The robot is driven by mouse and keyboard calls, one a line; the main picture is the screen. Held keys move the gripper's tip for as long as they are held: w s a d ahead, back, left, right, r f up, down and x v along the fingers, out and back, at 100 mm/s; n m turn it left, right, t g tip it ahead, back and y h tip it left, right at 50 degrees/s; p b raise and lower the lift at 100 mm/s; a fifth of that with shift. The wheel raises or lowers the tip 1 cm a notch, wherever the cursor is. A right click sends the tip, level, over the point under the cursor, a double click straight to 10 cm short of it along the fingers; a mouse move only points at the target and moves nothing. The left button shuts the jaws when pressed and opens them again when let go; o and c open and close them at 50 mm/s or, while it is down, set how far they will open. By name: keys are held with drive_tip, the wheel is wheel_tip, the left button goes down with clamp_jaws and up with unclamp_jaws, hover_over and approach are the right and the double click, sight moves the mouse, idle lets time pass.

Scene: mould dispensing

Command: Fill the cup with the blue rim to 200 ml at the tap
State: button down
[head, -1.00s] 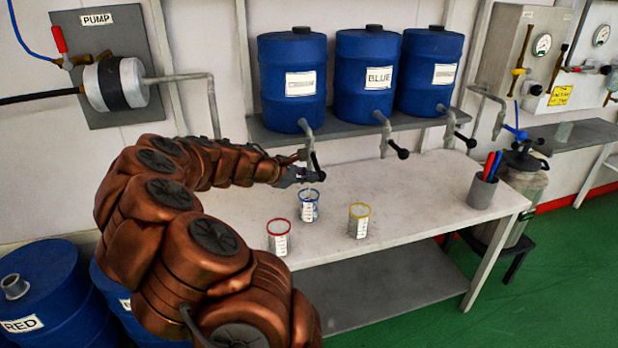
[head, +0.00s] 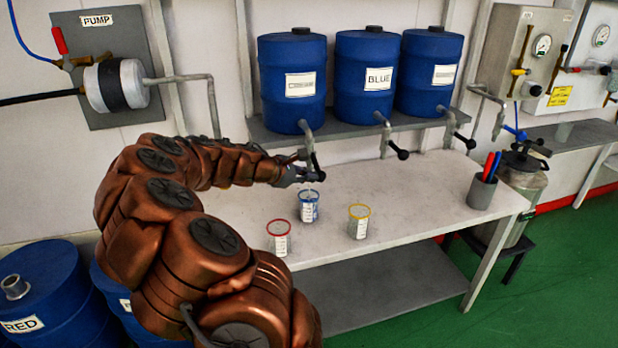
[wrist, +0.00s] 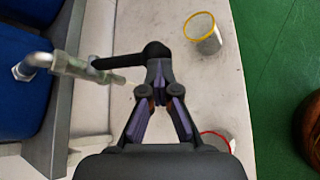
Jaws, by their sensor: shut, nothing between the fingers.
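The cup with the blue rim (head: 309,207) stands upright on the white bench, below the tap (head: 308,140) of the left blue barrel. The liquid level inside is too small to read. A faint pale streak shows just above the cup; I cannot tell whether it is liquid. My gripper (head: 318,176) is at that tap's black lever, above the cup. In the wrist view, the fingers (wrist: 160,88) are shut with nothing between them, and their tips are at the round black end of the lever (wrist: 155,51). The blue-rimmed cup is hidden there.
A red-rimmed cup (head: 279,240) and a yellow-rimmed cup (head: 359,223) stand nearby on the bench (head: 420,190). Two more barrels, the middle one labelled BLUE (head: 378,80), have taps at right. A pen holder (head: 482,192) stands at the bench's right end.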

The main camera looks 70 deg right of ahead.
drive_tip(key=shift+r+p, duration=0.4)
drive_tip(key=shift+r, duration=0.2)
drive_tip(key=b+v, duration=0.1)
drive_tip(key=v, duration=1.3)
drive_tip(key=shift+w+d+r, duration=0.1)
idle(0.6)
